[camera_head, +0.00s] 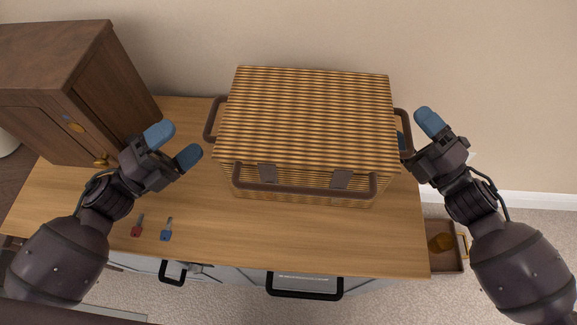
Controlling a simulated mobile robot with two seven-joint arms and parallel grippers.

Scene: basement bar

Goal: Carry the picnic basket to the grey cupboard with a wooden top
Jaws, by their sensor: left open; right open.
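The picnic basket (308,118), a striped woven box with its lid down, stands upright on the wooden top (300,243) of the grey cupboard. It has dark brown handles on its left (212,119) and right sides and another along its front. My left gripper (175,145) is open and empty, left of the basket and apart from the left handle. My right gripper (417,133) is open at the right handle. One finger is partly hidden behind that handle or close beside it; I cannot tell whether they touch.
A dark wooden cabinet (118,88) stands on the top's left end. A red key (137,226) and a blue key (167,230) lie near the front edge. The grey front below has black handles (303,293). An open box or drawer (444,234) is at right. A wall is behind.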

